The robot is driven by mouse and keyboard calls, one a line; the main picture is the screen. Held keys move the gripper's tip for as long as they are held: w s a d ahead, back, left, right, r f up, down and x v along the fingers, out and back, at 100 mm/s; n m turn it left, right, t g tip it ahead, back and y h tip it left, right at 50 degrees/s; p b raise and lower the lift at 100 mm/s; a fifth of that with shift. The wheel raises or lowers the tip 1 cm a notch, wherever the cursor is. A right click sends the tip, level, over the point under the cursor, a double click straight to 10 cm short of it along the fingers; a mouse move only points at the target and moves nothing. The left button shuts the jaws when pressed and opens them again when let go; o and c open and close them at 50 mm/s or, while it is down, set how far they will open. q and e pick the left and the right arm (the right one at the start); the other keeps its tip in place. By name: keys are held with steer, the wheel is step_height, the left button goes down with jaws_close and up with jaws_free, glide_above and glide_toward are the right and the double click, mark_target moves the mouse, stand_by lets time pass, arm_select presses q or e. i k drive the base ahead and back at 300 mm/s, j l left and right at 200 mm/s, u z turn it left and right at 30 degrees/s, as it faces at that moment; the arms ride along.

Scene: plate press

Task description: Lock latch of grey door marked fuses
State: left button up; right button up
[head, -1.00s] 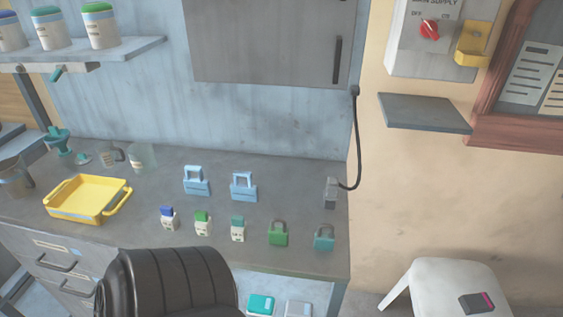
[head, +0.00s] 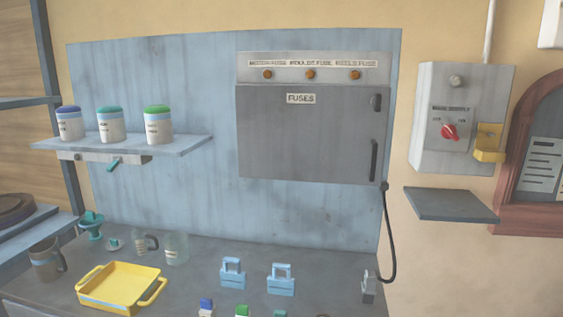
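The grey door (head: 305,140) marked FUSES is on the cabinet on the blue back panel, and it looks closed. A small dark latch (head: 376,102) sits at its upper right. A long dark vertical handle (head: 374,160) is below the latch on the same side. I cannot tell the latch's exact position at this size. Neither of my grippers shows in the head view.
The bench below holds a yellow tray (head: 118,287), two light blue lock-shaped pieces (head: 233,273), and a grey plug (head: 369,287) on a black cable. A shelf (head: 125,145) with three jars is left; a supply box (head: 460,115) and grey ledge (head: 451,204) are right.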

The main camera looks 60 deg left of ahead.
mark_target(377, 102)
steer(key=k+u, duration=0.15)
steer(key=u, duration=1.5)
